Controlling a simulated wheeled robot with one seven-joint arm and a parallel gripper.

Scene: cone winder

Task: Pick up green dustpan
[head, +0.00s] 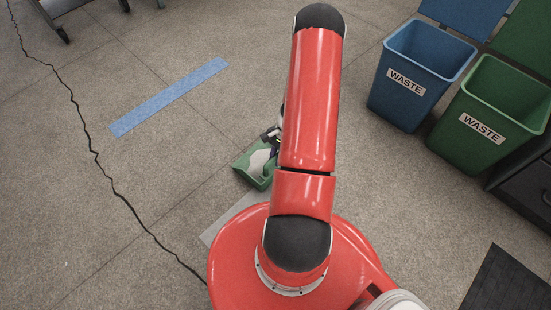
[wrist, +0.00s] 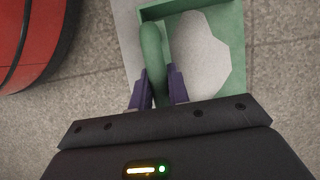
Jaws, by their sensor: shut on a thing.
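The green dustpan (head: 255,166) is low by the floor, left of my red arm in the head view, partly hidden behind the arm. It has a pale grey patch in its pan. In the wrist view, the dustpan (wrist: 232,20) fills the top middle, with its green handle (wrist: 152,50) pointing down toward me. My gripper (wrist: 158,84) has its two purple fingers on either side of the handle, shut on it. In the head view the gripper is mostly hidden by the arm. I cannot tell whether the dustpan touches the floor.
A blue waste bin (head: 398,105) and a green waste bin (head: 470,142) stand open at the right. A blue tape strip (head: 168,97) lies on the floor at the left, near a long dark crack. A dark mat (head: 508,282) lies at the lower right.

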